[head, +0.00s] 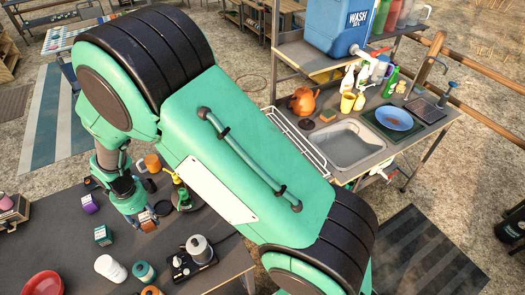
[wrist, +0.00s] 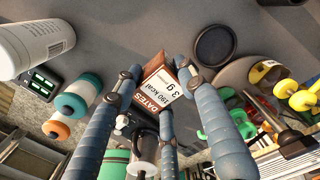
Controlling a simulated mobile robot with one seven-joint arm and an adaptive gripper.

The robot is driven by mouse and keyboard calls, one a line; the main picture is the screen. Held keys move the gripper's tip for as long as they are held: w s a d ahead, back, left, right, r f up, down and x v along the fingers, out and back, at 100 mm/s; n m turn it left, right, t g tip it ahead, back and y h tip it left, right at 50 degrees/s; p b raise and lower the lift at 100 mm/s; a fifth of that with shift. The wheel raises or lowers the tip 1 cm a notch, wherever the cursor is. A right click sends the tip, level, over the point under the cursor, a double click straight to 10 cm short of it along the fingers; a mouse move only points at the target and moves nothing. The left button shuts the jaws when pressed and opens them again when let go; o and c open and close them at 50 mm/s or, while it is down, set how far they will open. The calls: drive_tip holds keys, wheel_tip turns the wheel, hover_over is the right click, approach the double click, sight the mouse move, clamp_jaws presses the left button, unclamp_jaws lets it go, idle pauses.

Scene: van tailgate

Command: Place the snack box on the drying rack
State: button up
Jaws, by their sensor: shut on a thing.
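The snack box (wrist: 160,88), a small white and brown carton with "DATES" printed on it, is between the blue fingers of my gripper (wrist: 162,78) in the wrist view. My gripper is shut on it. In the head view my gripper (head: 142,211) is over the dark table at the lower left, and a small part of the box (head: 149,222) shows at its fingertips. I cannot tell whether the box touches the table. The drying rack (head: 296,139), a white wire frame, is on the sink counter left of the basin, partly hidden by my arm.
An orange kettle (head: 303,101) stands behind the rack, near the sink (head: 352,146).

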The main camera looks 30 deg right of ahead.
sight(148, 216)
wheel_tip(148, 216, up, 9)
drive_tip(key=shift+f, duration=0.15)
drive_tip(key=shift+d+r, duration=0.35)
drive_tip(key=shift+d, duration=0.2)
drive_tip(key=shift+o, duration=0.2)
drive_tip(key=shift+m, duration=0.9)
drive_tip(key=d, duration=0.4)
drive_tip(key=w+d+p, duration=0.1)
drive_tip(key=d, duration=0.7)
drive_tip(key=shift+w+d, duration=0.15)
drive_tip(key=shift+d, duration=0.1)
drive_tip(key=s+d+m+p, duration=0.2)
drive_tip(key=s+d, duration=0.2)
drive_tip(key=d, duration=0.9)
drive_tip(key=s+d+m+p, duration=0.15)
drive_tip(key=s+d, duration=0.25)
drive_tip(key=d, duration=0.9)
drive_tip(key=s+d+m+p, duration=0.2)
drive_tip(key=s+d+m, duration=0.2)
drive_tip(key=s+d, duration=0.75)
drive_tip(key=shift+n, duration=0.25)
drive_tip(key=f, duration=0.5)
drive_tip(key=shift+w+a+f, duration=0.1)
drive_tip(key=shift+w, duration=0.15)
drive_tip(key=shift+w, duration=0.1)
